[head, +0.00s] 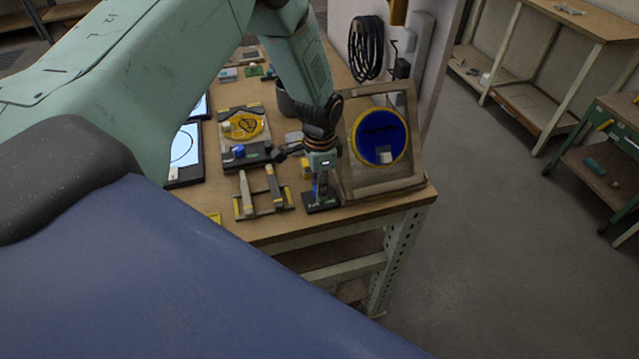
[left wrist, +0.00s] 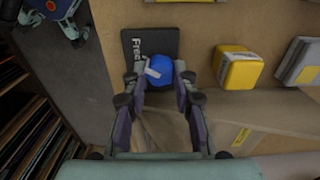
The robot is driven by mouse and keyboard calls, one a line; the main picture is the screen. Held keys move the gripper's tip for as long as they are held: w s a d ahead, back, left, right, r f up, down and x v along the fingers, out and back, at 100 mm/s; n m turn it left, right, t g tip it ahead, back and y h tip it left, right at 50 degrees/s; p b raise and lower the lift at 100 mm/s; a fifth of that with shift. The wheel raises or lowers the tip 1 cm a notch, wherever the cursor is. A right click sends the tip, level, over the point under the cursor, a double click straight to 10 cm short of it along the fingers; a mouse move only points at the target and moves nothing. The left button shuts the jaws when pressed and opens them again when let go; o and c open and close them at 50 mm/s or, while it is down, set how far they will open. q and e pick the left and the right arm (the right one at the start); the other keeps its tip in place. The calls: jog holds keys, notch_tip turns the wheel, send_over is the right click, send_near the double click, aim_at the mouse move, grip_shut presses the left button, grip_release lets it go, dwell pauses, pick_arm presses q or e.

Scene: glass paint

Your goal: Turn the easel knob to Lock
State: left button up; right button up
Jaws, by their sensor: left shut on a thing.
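The easel knob (left wrist: 162,72) is blue with a pale pointer mark. It sits on a black plate (left wrist: 132,38), whose visible lettering begins with "Free"; no Lock label is readable. In the left wrist view the pale mark lies toward the "Free" lettering. My left gripper (left wrist: 160,84) has its fingers on either side of the knob and is shut on it. In the head view, the gripper (head: 321,178) points down at the black plate (head: 322,203) near the table's front edge and hides the knob. The wooden easel (head: 412,182) with a round blue disc (head: 381,136) leans just right of it.
A wooden stand (head: 262,208) is left of the gripper. Behind it stands a panel with a yellow disc (head: 243,125) and a small blue knob (head: 238,151). A yellow block (left wrist: 238,69) lies close to the plate. Black coiled cable (head: 367,48) hangs behind the easel.

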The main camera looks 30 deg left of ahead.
pick_arm(q)
jog(key=shift+s+r, duration=0.1)
grip_shut()
jog(key=n+p, duration=0.2)
jog(key=n, duration=0.3)
jog(key=shift+r+n, duration=0.1)
jog(key=shift+n, duration=0.3)
jog(key=n+p, duration=0.1)
jog(key=n, duration=0.4)
jog(key=shift+n+p, duration=0.3)
jog(key=shift+n, duration=0.4)
jog(key=o, duration=0.7)
grip_release()
